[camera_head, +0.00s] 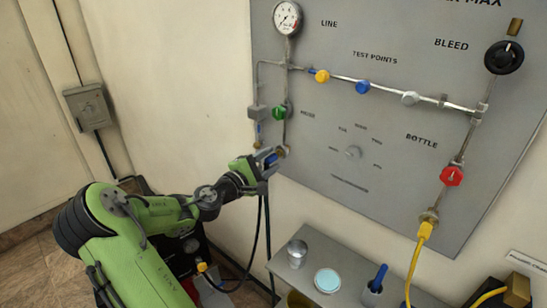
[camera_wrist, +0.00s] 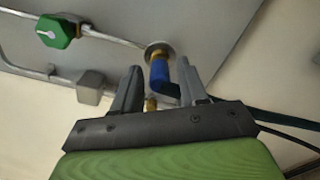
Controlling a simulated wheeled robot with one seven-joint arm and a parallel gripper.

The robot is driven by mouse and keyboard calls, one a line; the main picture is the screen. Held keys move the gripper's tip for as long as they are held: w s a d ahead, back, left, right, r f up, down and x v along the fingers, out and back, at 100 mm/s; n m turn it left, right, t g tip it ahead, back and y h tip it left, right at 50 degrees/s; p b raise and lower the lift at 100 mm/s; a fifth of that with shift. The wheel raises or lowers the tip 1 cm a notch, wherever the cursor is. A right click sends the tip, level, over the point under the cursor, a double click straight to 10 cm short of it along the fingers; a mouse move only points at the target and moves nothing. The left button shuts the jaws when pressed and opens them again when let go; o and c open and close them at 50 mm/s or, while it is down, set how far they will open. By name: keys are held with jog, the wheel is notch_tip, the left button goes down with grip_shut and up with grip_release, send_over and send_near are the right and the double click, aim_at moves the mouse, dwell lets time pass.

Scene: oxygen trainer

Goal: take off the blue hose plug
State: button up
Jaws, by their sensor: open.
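The blue hose plug (camera_wrist: 160,75) sits on a round metal fitting (camera_wrist: 158,48) on the grey panel in the wrist view. My gripper (camera_wrist: 161,66) is open, with one finger on each side of the plug. A gap shows between the left finger and the plug; the right finger is very close to it, and I cannot tell if it touches. In the head view my gripper (camera_head: 268,163) is at the panel's lower left, beside the fitting (camera_head: 283,151). The plug is mostly hidden there, with a bit of blue (camera_head: 271,160) showing at the fingers.
A green knob (camera_head: 280,112) is above the fitting, and a gauge (camera_head: 287,18) tops that line. A red valve (camera_head: 451,176) and yellow hose (camera_head: 417,258) are at the right. Below, a shelf holds a metal cylinder (camera_head: 297,253) and a cyan-topped tin (camera_head: 327,281). Dark hoses hang below my gripper.

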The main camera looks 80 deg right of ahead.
aim_at(267, 163)
jog(key=shift+c, duration=0.3)
dwell(0.5)
grip_shut()
jog(key=shift+v, duration=2.6)
jog(key=shift+f, duration=0.1)
